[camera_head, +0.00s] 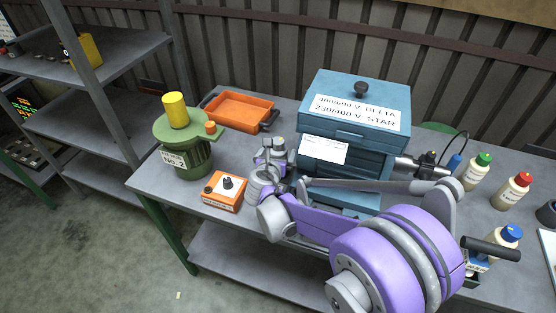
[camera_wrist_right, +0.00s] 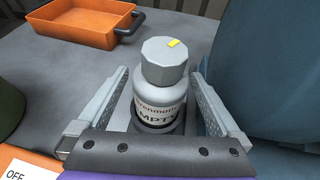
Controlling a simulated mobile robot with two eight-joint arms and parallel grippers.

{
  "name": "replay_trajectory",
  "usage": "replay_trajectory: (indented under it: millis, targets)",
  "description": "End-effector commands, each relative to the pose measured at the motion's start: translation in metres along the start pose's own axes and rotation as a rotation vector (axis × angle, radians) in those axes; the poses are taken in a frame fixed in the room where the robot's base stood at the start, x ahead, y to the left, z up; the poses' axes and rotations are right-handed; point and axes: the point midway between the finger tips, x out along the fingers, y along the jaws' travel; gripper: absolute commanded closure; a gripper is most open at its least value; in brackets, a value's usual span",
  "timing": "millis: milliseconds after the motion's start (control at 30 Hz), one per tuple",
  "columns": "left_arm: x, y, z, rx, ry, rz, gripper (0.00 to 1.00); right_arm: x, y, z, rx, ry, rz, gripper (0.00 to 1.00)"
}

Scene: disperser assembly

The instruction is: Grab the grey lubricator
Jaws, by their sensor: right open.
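The grey lubricator (camera_wrist_right: 162,66) is a light grey bottle with a faceted cap, a yellow mark on the cap and a printed label. In the wrist view it stands upright between the two fingers of my right gripper (camera_wrist_right: 158,90), which is open around it with a gap visible at each side. In the head view the lubricator's grey cap (camera_head: 277,146) shows just left of the blue box, and my right gripper (camera_head: 270,163) partly hides its body. My left gripper is not in view.
A blue box (camera_head: 315,93) stands close to the right. An orange tray (camera_head: 240,109) lies behind. A green motor-like unit (camera_head: 190,151) and an orange switch box (camera_head: 223,192) are to the left. Bottles with green (camera_head: 476,172), red (camera_head: 512,191) and blue caps (camera_head: 507,240) stand at the right.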

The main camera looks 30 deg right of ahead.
Motion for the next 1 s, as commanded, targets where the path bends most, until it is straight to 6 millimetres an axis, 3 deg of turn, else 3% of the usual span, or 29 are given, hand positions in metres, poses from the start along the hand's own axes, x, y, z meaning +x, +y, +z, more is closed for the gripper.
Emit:
replay_trajectory:
  millis: [200, 500, 1000]
  targets:
    - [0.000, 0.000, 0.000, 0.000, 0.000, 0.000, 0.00, 0.030, -0.001, 0.000, 0.000, 0.000, -0.002, 0.00]
    - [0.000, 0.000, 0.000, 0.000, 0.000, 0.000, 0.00, 0.034, -0.001, -0.001, 0.000, 0.000, -0.001, 0.02]
    - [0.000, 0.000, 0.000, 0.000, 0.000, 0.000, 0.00, 0.033, 0.000, -0.001, 0.000, 0.000, -0.001, 0.92]
